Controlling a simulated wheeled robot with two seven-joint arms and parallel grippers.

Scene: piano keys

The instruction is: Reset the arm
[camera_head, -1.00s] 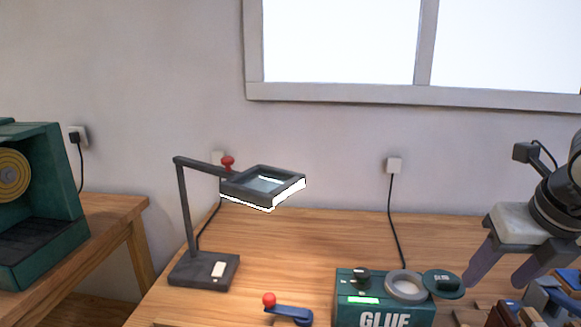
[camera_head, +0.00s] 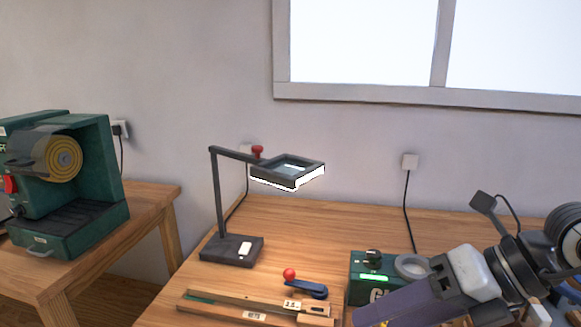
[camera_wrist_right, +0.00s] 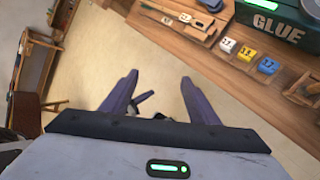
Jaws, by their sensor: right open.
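My right gripper (camera_head: 372,309) comes in from the right in the head view, in front of the green glue box (camera_head: 362,283), and hides part of it. In the right wrist view the two purple fingers of my right gripper (camera_wrist_right: 159,98) stand wide apart, with bare floor and part of my own body behind them. Nothing is between the fingertips. My left gripper does not show in any view.
A lamp (camera_head: 218,190) stands on the wooden workbench (camera_head: 270,225). A red-knobbed blue tool (camera_head: 308,288) and wooden pieces (camera_head: 240,303) lie in front. A green machine (camera_head: 85,180) sits on a side table at the left. Colored blocks (camera_wrist_right: 247,53) line the bench edge.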

